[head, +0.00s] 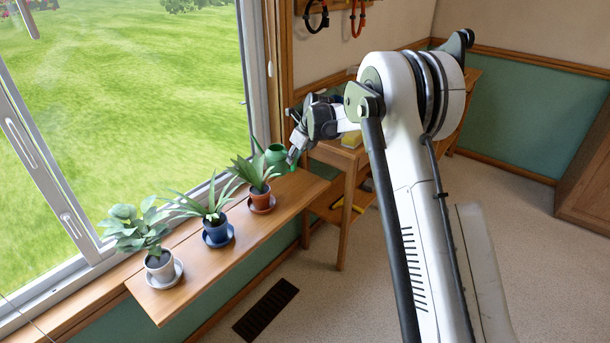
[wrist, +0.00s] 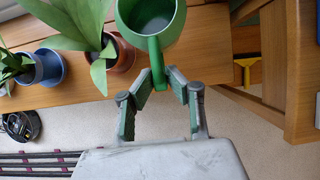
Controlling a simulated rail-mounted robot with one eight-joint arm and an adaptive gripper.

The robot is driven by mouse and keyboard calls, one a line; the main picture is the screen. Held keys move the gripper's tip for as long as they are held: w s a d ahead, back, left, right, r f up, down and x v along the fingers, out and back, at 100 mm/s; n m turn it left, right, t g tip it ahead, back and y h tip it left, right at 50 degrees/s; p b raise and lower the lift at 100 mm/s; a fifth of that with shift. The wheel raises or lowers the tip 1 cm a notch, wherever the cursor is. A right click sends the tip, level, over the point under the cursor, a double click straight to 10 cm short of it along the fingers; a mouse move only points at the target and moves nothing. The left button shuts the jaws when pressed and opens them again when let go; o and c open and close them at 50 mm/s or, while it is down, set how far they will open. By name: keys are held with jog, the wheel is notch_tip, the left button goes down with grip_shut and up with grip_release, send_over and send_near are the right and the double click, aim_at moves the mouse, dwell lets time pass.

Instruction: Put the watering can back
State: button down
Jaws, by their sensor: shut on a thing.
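The green watering can (head: 277,157) is at the right end of the window shelf in the head view, beside the plant in the terracotta pot. In the wrist view I look down into the open top of the watering can (wrist: 150,18). My gripper (wrist: 163,88) is shut on its green handle, which hangs between the fingertips. In the head view my gripper (head: 293,157) is at the can's right side. I cannot tell whether the can's base touches the shelf.
The wooden window shelf (head: 190,280) holds plants in a white pot (head: 160,265), a blue pot (head: 215,229) and a terracotta pot (head: 260,196). Leaves reach close to the can. A wooden bench (head: 345,182) stands just right of the shelf. A floor vent (head: 265,309) lies below.

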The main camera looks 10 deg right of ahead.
jog(key=shift+w+d+f+b, duration=0.45)
jog(key=shift+w+d+f, duration=0.25)
jog(key=shift+d+f, duration=0.65)
jog(key=shift+w+d+f+b, duration=0.5)
jog(key=shift+w+d+f, duration=0.4)
jog(key=shift+f, duration=0.75)
jog(key=shift+w+d+f+b, duration=0.45)
jog(key=shift+w+d+f, duration=0.1)
jog(key=shift+d+f, duration=0.85)
jog(key=shift+a+f, duration=0.15)
jog(key=shift+f, duration=0.15)
jog(key=c, duration=1.7)
grip_release()
jog(key=shift+r, duration=0.1)
